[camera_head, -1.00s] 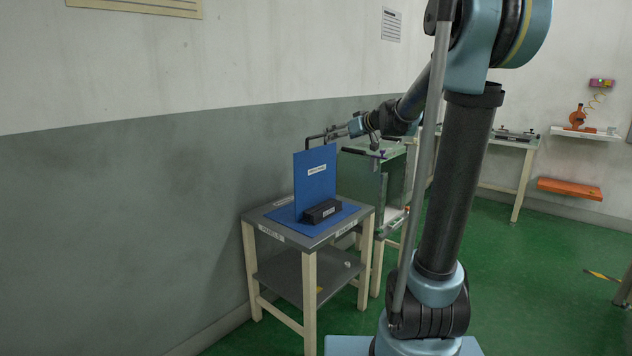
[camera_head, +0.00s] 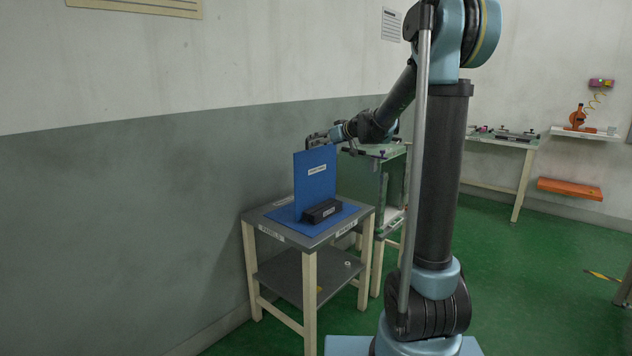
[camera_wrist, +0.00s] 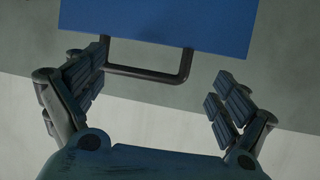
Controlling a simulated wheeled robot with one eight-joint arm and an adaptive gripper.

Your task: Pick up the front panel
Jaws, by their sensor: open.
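The front panel is a blue upright sheet (camera_head: 314,188) with a small white label, standing on a small table at the picture's centre. Its lower edge is at a black labelled block (camera_head: 322,211). My gripper (camera_head: 319,139) is at the panel's top edge. In the wrist view the panel (camera_wrist: 170,18) fills the top. A dark U-shaped handle (camera_wrist: 145,74) sticks out from it between the two spread fingers of my gripper (camera_wrist: 162,76). The fingers appear apart from the handle, with a gap on both sides.
The small grey-topped table (camera_head: 275,232) carries a blue mat (camera_head: 287,216) and has a lower shelf. A green box-like cabinet (camera_head: 358,180) stands just behind it. The grey and white wall (camera_head: 150,190) is close on the left. Green floor is open to the right.

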